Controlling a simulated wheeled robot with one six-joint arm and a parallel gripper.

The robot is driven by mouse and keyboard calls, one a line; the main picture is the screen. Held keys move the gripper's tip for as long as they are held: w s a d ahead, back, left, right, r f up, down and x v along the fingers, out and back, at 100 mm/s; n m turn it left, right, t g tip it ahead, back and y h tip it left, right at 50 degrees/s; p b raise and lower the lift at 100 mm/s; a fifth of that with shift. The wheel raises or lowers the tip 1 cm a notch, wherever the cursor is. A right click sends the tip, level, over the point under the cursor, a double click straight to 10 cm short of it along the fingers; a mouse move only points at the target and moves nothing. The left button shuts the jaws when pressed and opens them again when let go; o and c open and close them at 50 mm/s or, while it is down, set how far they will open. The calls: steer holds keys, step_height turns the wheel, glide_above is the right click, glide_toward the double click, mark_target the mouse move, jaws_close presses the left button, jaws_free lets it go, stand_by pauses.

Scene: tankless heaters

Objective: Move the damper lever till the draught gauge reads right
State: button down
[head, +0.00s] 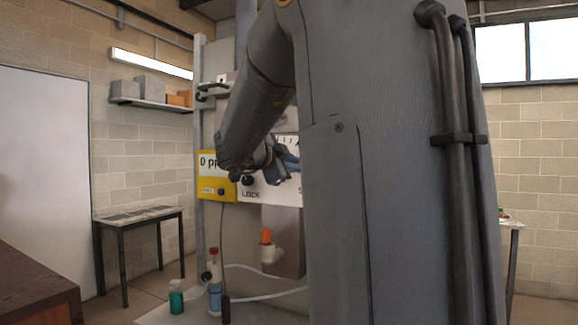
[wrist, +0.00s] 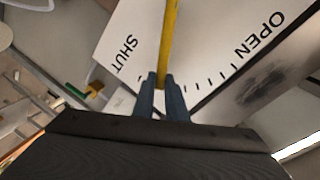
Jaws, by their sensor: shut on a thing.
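The damper lever (wrist: 170,38) is a yellow bar running up the wrist view. It crosses a white plate (wrist: 205,35) marked SHUT on the left and OPEN on the right, with black ticks between. It stands between the two words, nearer SHUT. My gripper (wrist: 162,82) is shut on the lever's near end, with a blue finger on each side. In the head view my gripper (head: 270,165) is at the panel, and my arm hides the lever. I cannot make out the draught gauge or its reading in either view.
A green bottle (head: 176,298) and a blue bottle (head: 214,290) stand below. A side table (head: 140,216) stands by the left wall.

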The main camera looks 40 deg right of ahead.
steer(key=c, duration=1.8)
jaws_free()
steer(key=shift+o, duration=0.2)
steer(key=shift+a, duration=0.1)
steer(key=b+v, duration=0.1)
steer(key=v, duration=0.6)
steer(key=shift+a+b, duration=0.3)
